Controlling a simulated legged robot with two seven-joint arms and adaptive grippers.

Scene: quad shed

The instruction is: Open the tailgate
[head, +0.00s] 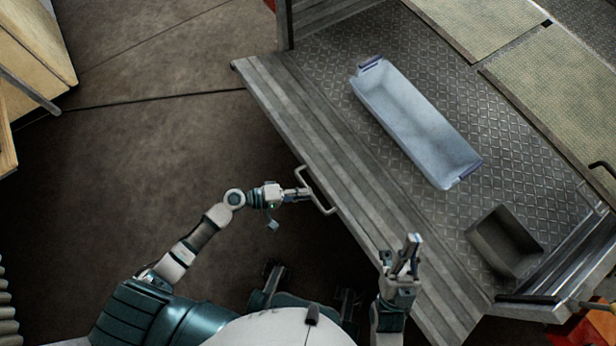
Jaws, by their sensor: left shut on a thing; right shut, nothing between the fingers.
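The tailgate (330,145) is a long grey slatted panel along the near edge of the truck bed. Its slatted face shows and it appears lowered outward from the bed; the exact angle is hard to tell. A pale bar handle (318,201) sticks out from the tailgate's outer edge. My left gripper (300,193) is shut on the handle. My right gripper (410,250) is shut and empty, with its fingers pointing up the picture, over the lower part of the tailgate in this view. Whether it touches the panel cannot be told.
On the diamond-plate bed (480,190) are a pale blue bin (415,122) and a dark open box (503,243). A wooden piece of furniture (35,50) stands at the upper left. The brown floor (130,140) left of the tailgate is mostly clear.

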